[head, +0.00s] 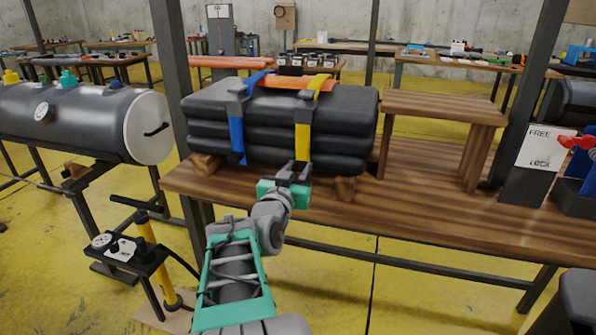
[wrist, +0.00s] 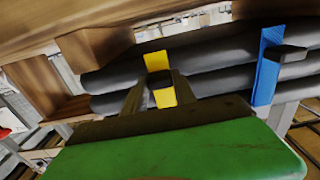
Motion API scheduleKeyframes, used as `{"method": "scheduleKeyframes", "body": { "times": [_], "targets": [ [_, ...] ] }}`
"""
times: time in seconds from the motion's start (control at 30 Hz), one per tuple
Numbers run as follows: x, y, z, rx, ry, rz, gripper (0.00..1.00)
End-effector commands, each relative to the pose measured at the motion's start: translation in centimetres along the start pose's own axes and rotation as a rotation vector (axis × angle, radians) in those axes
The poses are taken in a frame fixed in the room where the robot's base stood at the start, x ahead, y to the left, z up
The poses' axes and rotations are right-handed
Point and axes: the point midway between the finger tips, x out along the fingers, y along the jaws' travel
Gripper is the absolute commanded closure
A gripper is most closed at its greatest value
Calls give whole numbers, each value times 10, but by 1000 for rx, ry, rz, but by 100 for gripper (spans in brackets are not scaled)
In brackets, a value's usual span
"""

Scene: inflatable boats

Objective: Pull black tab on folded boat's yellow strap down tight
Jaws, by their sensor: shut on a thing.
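The folded boat (head: 345,120), a stack of dark grey layers, lies on the wooden bench. Its yellow strap (head: 303,137) runs over the top, through a grey buckle (head: 304,103) and down the front. The black tab shows on the yellow strap in the wrist view (wrist: 159,79). My gripper (head: 297,168) is shut on the black tab at the strap's lower part, in front of the lower layers. It also shows in the wrist view (wrist: 158,90), with a finger on each side of the tab. In the head view my gripper largely hides the tab.
A blue strap (head: 236,138) with its own buckle hangs left of the yellow one. Wooden blocks (head: 345,188) support the boat. A small wooden stand (head: 445,108) and a FREE/LOCK panel (head: 545,148) are to the right. A dark upright post (head: 172,70) stands left.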

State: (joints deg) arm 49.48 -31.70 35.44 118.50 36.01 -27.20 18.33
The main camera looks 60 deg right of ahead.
Motion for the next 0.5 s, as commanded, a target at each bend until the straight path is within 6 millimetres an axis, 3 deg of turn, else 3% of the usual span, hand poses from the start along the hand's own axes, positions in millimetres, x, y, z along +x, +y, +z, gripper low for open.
{"method": "scheduleKeyframes", "body": {
  "times": [0.3,0.33,0.5],
  "targets": [
    [0,0,5,-2,-8,0,100],
    [0,0,5,-2,-8,0,65],
    [0,0,4,-2,-6,0,51]
  ]
}}
